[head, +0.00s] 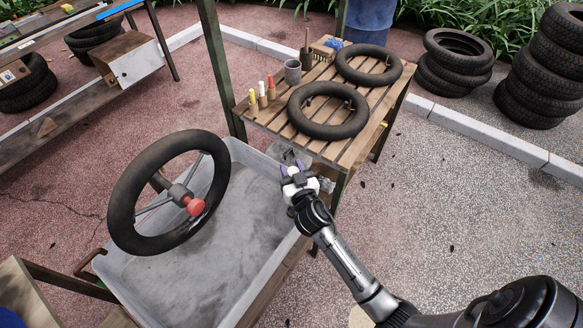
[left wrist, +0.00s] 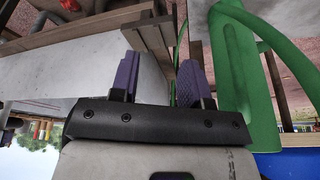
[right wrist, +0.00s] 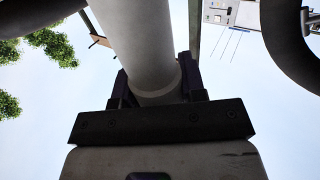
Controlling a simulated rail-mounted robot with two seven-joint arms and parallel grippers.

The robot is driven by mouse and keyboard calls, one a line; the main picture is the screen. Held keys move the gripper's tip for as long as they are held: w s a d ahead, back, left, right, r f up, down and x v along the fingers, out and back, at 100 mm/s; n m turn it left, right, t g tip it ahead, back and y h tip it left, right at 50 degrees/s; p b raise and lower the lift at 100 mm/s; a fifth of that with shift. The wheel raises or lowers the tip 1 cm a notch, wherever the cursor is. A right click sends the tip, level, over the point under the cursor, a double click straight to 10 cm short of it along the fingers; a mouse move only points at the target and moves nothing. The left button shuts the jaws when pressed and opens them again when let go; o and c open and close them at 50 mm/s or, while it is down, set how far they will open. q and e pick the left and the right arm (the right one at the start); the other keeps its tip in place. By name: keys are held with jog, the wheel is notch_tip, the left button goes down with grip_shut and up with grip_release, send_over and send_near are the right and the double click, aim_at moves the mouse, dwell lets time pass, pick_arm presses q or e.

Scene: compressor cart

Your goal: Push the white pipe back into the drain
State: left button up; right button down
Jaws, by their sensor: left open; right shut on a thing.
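The white pipe (right wrist: 142,40) fills the upper middle of the right wrist view, with a wider ring near its lower end. My right gripper (right wrist: 158,85) is shut around it there. In the head view my right gripper (head: 293,170) is at the back right corner of the grey tub (head: 225,235), beside the slatted table, and hides most of the pipe. The drain cannot be made out.
A steering-wheel-like ring with a red knob (head: 196,206) stands over the tub's left side. The slatted table (head: 345,150) holds two inner tubes (head: 328,111), a grey cup (head: 292,72) and small bottles. Tyre stacks (head: 545,75) stand at the right. Paving at the right is open.

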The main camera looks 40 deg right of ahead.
notch_tip(320, 180, down, 3)
jog(key=shift+f+b, duration=0.15)
jog(key=shift+b, duration=1.1)
jog(key=shift+f+b, duration=0.55)
jog(key=shift+f, duration=0.05)
dwell(0.4)
jog(key=shift+f, duration=0.3)
jog(key=shift+w+f+b, duration=0.1)
jog(key=shift+f+b, duration=0.25)
jog(key=shift+b, duration=0.1)
jog(key=shift+r, duration=0.1)
